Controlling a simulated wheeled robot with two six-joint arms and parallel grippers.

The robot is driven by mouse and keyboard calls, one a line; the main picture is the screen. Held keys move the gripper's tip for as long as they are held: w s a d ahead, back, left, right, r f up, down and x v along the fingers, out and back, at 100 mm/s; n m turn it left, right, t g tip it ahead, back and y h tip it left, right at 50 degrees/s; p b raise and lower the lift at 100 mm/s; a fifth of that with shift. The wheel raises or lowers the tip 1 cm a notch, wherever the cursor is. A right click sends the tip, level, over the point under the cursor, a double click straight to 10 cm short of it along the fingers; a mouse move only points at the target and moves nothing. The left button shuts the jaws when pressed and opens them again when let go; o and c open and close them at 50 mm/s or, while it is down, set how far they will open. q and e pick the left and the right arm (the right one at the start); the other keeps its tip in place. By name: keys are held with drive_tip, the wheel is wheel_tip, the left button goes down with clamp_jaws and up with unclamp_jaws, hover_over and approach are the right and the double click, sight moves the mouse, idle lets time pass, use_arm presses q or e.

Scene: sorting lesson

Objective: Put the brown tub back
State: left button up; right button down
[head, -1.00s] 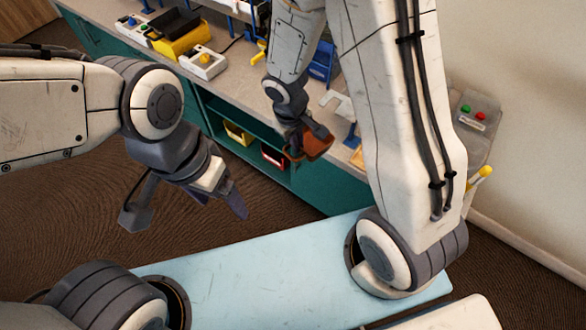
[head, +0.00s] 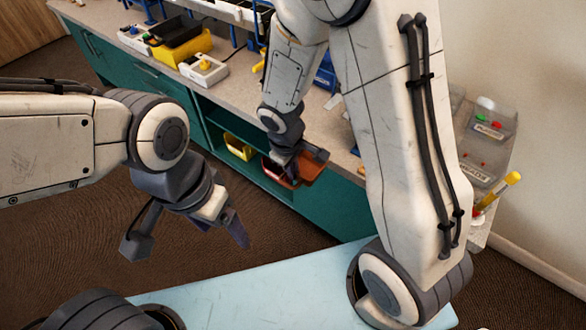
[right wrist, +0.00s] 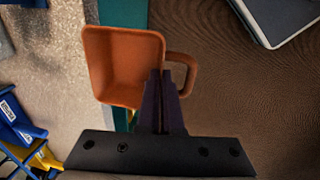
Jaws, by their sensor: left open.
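The brown tub (head: 314,166) is an orange-brown open tub with a side handle. My right gripper (head: 291,163) is shut on it and holds it in front of the teal cabinet, by the open shelf. In the right wrist view the tub (right wrist: 122,62) shows its open inside, and the dark fingers (right wrist: 164,100) are together at the handle side. The exact grip is partly hidden.
In the open shelf (head: 222,128) sit a yellow tub (head: 238,148) and a red tub (head: 270,172), the latter close to the held tub. The counter above carries a yellow bin (head: 190,50) and a switch box (head: 205,70). A pale blue surface (head: 250,295) lies in front.

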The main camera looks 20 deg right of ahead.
drive_tip(key=shift+w+d+p, duration=0.2)
drive_tip(key=shift+d+p, duration=0.05)
drive_tip(key=shift+p, duration=0.15)
drive_tip(key=shift+w+d+p, duration=0.55)
drive_tip(key=shift+w+d, duration=0.3)
drive_tip(key=shift+d, duration=0.2)
drive_tip(key=shift+w+d+p, duration=0.5)
drive_tip(key=shift+w+d, duration=0.3)
drive_tip(key=shift+d, duration=0.25)
drive_tip(key=shift+w+d+f+p, duration=0.1)
drive_tip(key=shift+w+d+p, duration=0.9)
drive_tip(key=shift+d, duration=0.3)
drive_tip(key=shift+w+d+r+p, duration=0.1)
drive_tip(key=shift+w+d+p, duration=0.95)
drive_tip(key=shift+d, duration=0.2)
drive_tip(key=shift+w+d+f+p, duration=0.1)
drive_tip(key=shift+w+d+p, duration=0.9)
drive_tip(key=shift+d, duration=0.3)
drive_tip(key=shift+w+d+f+p, duration=0.15)
drive_tip(key=shift+w+d+p, duration=0.2)
drive_tip(key=shift+d, duration=0.15)
drive_tip(key=shift+f+b, duration=0.35)
drive_tip(key=c, duration=1)
unclamp_jaws()
